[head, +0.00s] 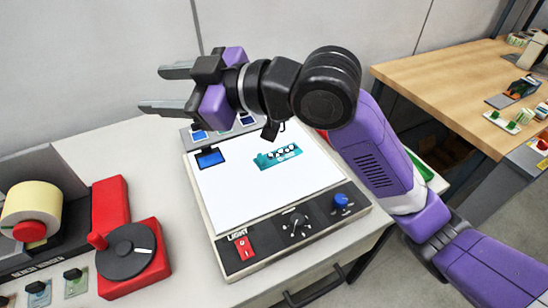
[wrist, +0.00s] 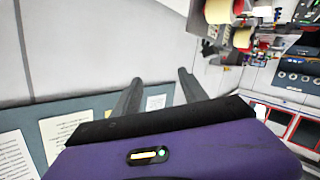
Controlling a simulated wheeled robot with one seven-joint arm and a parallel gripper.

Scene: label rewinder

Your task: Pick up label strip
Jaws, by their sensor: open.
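A teal strip with several dark and white marks, which looks like the label strip (head: 265,163), lies on the bright white panel of the light box (head: 225,205). My gripper (head: 158,90) is up in the air, behind and to the left of the strip in the head view, with its fingers pointing left. The fingers are apart and nothing is between them. In the wrist view my gripper (wrist: 158,78) points at a wall, and the strip does not show there.
A dark blue display (head: 210,158) sits at the panel's left edge. The light box has a red switch (head: 245,246), a dial (head: 296,224) and a blue knob (head: 341,201) in front. A red bench winder (head: 125,250) with a cream roll (head: 32,202) stands left. A wooden table (head: 440,75) is at right.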

